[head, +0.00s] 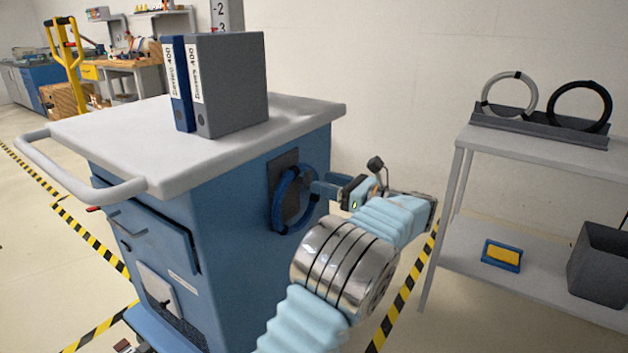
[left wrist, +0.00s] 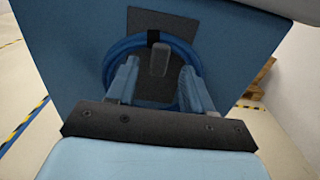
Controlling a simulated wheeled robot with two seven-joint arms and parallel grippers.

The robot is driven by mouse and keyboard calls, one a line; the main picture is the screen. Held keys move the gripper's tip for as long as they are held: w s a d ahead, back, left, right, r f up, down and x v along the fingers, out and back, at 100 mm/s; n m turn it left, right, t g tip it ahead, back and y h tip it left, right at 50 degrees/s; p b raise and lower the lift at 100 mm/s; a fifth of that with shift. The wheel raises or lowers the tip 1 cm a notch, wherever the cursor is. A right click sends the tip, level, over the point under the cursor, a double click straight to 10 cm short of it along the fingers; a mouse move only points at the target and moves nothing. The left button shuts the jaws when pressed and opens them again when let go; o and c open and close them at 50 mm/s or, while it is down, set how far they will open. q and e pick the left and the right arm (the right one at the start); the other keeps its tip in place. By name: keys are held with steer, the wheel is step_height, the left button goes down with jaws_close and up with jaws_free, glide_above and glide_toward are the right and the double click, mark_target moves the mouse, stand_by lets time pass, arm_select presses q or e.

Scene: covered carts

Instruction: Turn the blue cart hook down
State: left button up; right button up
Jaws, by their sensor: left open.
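The blue cart (head: 235,200) has a dark plate (head: 281,172) on its right side, which also shows in the left wrist view (left wrist: 150,20). A coil of blue cable (head: 277,212) hangs against this plate. In the left wrist view a short grey hook (left wrist: 159,60) stands out in front of the plate, inside the ring of the cable (left wrist: 190,54). My left gripper (head: 318,188) is beside the coil. Its two blue fingers (left wrist: 158,80) are apart, with the hook in the gap between their tips. In the head view the hook is hidden. My right gripper is not in view.
Two binders (head: 232,85) stand on the cart's light top (head: 120,130). A grey shelf (head: 560,150) at right holds two cable rings, a blue and yellow box (head: 502,255) and a dark bin (head: 600,265).

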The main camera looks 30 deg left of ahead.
mark_target(311, 179)
arm_select(q)
steer(key=shift+w+a, duration=0.15)
steer(key=shift+a, duration=2)
jaws_close()
